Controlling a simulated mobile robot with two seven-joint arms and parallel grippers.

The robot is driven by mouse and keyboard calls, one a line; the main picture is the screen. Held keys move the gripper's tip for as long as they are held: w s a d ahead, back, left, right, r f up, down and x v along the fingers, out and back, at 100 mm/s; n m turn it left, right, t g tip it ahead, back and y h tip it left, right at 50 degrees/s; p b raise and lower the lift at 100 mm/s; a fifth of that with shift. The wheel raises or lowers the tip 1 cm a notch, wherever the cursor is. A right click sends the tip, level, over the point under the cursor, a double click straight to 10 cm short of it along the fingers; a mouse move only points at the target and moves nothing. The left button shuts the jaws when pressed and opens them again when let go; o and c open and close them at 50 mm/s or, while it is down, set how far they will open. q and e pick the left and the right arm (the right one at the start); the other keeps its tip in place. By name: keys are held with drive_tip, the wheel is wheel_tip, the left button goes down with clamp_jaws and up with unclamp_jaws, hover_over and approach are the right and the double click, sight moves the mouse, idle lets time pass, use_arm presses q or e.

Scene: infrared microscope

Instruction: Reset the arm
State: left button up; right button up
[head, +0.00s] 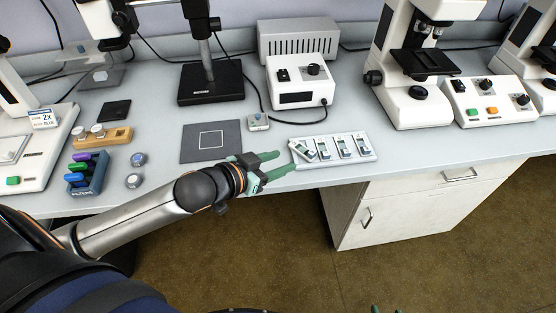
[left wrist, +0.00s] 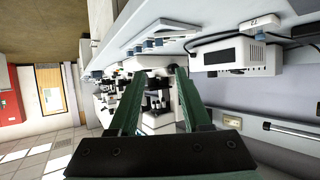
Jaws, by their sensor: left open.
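My left arm (head: 150,207) reaches in from the left over the bench's front edge. My left gripper (head: 284,162) is open and empty, its green fingers pointing right. Its fingertips are close to the left end of a white slide tray (head: 372,155) in the head view; I cannot tell if they touch. In the left wrist view the two fingers of the gripper (left wrist: 158,74) are apart with nothing between them. Only small green tips of what appears to be my right gripper (head: 386,310) show at the bottom edge of the head view.
The slide tray holds several slides; the leftmost slide (head: 303,151) lies tilted. A grey mat (head: 190,150) lies behind my left forearm. A control box (head: 300,82) and microscopes (head: 413,85) stand farther back. Floor (head: 290,250) is open before the white cabinet (head: 400,210).

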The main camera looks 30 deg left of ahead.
idle(0.3)
use_arm(q)
drive_tip(key=s+d+f+n+g+y+p, duration=0.2)
drive_tip(key=s+f+p, duration=0.6)
drive_tip(key=s+f, duration=0.5)
drive_tip(key=s, duration=0.2)
drive_tip(key=shift+s+d+g, duration=0.25)
drive_tip(key=shift+s+g, duration=0.05)
drive_tip(key=shift+o, duration=0.3)
